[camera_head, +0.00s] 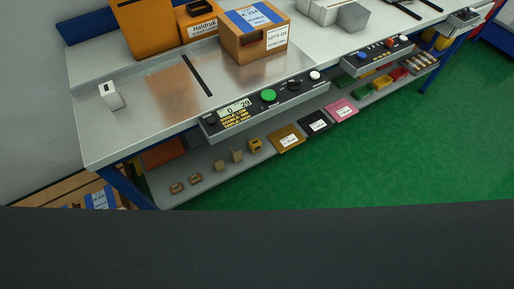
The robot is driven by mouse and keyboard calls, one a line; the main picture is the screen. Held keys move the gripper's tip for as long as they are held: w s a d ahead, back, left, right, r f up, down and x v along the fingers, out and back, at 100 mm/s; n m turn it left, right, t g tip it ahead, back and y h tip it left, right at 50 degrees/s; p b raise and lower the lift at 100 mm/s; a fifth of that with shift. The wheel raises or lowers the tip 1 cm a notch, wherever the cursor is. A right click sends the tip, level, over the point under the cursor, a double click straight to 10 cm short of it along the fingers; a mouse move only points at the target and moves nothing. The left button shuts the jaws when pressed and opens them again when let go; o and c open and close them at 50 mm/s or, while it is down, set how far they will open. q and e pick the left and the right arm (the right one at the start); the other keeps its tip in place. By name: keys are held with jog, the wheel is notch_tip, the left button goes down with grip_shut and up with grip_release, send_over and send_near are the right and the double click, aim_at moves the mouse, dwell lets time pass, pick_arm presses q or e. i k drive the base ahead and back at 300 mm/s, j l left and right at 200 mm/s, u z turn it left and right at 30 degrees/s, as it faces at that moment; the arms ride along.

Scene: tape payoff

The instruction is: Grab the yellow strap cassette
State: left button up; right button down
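A flat dark-yellow pack with a white label (286,138), which may be the yellow strap cassette, lies on the low shelf under the workbench, at its front edge. A flat black pack (315,124) and a flat pink pack (341,111) lie to its right, each with a white label. A small yellow block with a dark mark (255,145) stands to its left on the same shelf. I cannot read the labels. Neither of my grippers is in view.
The metal workbench (140,125) overhangs the shelf (205,188), with a control panel (266,104) along its front. A cardboard box (254,44) sits on top. Small brown pieces stand at the shelf's left; colored bins are farther right. Green floor in front is clear.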

aim_at(255, 146)
jog(key=i+l+u, duration=0.1)
jog(key=i+l, duration=0.25)
jog(key=l, duration=0.3)
jog(key=i+l+u, duration=0.15)
jog(key=i+l, duration=0.2)
jog(key=l, duration=0.3)
jog(key=i+l+u, duration=0.15)
jog(key=l, duration=0.2)
jog(key=i+l, duration=0.2)
jog(key=l, duration=0.2)
jog(key=i+l+u, duration=0.15)
jog(key=l, duration=0.2)
